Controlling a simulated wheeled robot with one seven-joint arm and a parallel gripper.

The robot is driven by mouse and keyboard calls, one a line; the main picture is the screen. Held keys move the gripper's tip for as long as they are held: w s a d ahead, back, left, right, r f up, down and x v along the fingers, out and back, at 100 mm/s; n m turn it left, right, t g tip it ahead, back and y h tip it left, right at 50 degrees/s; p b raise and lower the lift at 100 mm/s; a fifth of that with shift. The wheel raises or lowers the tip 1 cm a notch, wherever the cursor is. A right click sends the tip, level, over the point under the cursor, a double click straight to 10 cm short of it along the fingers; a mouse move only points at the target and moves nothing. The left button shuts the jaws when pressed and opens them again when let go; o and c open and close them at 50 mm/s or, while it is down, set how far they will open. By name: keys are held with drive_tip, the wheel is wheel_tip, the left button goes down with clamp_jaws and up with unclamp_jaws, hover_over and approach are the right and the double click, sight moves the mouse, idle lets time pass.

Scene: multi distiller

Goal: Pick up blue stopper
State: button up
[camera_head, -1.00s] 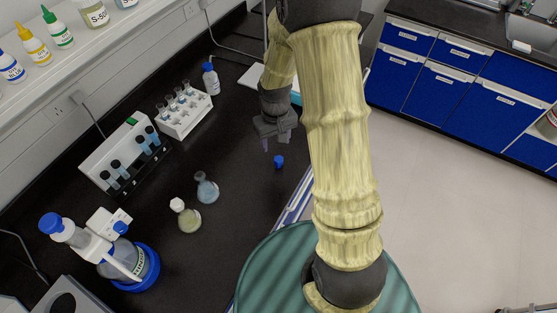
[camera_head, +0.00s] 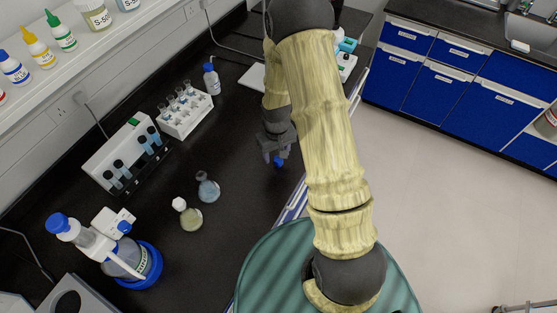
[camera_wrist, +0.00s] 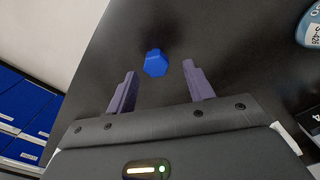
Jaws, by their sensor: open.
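The blue stopper (camera_head: 279,162) lies on the black bench top near its front edge. In the wrist view the stopper (camera_wrist: 155,64) shows as a small blue faceted cap, just beyond the fingertips and between their lines. My gripper (camera_head: 273,159) is over the bench right by the stopper, pointing down. In the wrist view my gripper (camera_wrist: 158,68) has its two purple-grey fingers spread apart with nothing between them. The gripper partly covers the stopper in the head view. I cannot tell the exact height of the fingertips above the bench.
A flask with blue liquid (camera_head: 208,188) and a white-capped flask (camera_head: 187,214) stand to the left. Tube racks (camera_head: 186,112) and a blue-capped wash bottle (camera_head: 211,79) stand farther back. The bench around the stopper is clear. The bench's front edge is close on the right.

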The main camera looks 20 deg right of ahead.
drive_tip(key=shift+w+d+f+p, duration=0.1)
drive_tip(key=shift+f+p, duration=0.15)
drive_tip(key=shift+f, duration=0.75)
drive_tip(key=shift+w+d+f+p, duration=0.1)
drive_tip(key=shift+f+p, duration=0.15)
drive_tip(key=shift+f, duration=0.7)
drive_tip(key=c, duration=1)
